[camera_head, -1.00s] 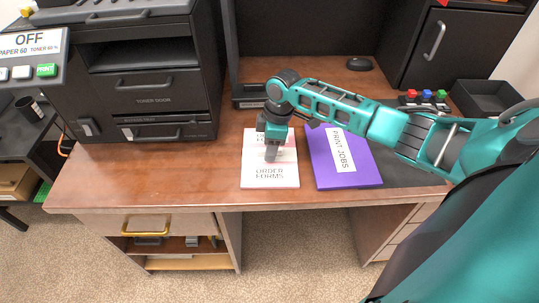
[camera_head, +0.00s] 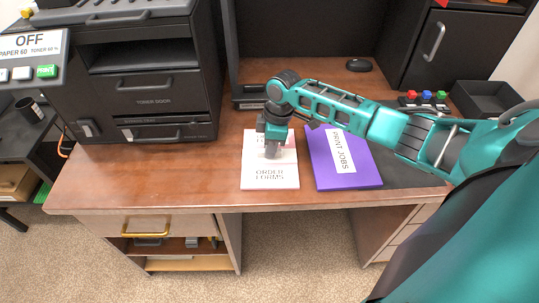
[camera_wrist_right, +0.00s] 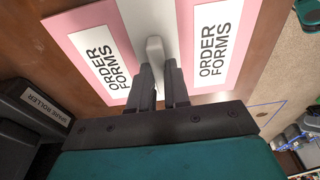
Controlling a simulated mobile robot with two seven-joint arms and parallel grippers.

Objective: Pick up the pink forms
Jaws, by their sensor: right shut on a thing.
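The pink forms (camera_head: 287,170) are a pale pink pad with two white "ORDER FORMS" labels, lying near the front edge of the desk. In the right wrist view the pad (camera_wrist_right: 242,12) shows pink margins and a light grey upright grip piece (camera_wrist_right: 155,48) between the labels. My right gripper (camera_head: 271,155) points down over the middle of the pad. In the right wrist view its fingers (camera_wrist_right: 160,68) are shut on this grip piece of the forms. The gripper hides part of the far label in the head view. My left gripper is not in view.
A purple "PRINT JOBS" pad (camera_head: 322,172) lies just right of the forms, under my right forearm. A black printer (camera_head: 150,85) stands at the left. Colored buttons (camera_head: 425,97) and a black tray (camera_head: 487,98) are at the right. The desk (camera_head: 150,185) left of the forms is clear.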

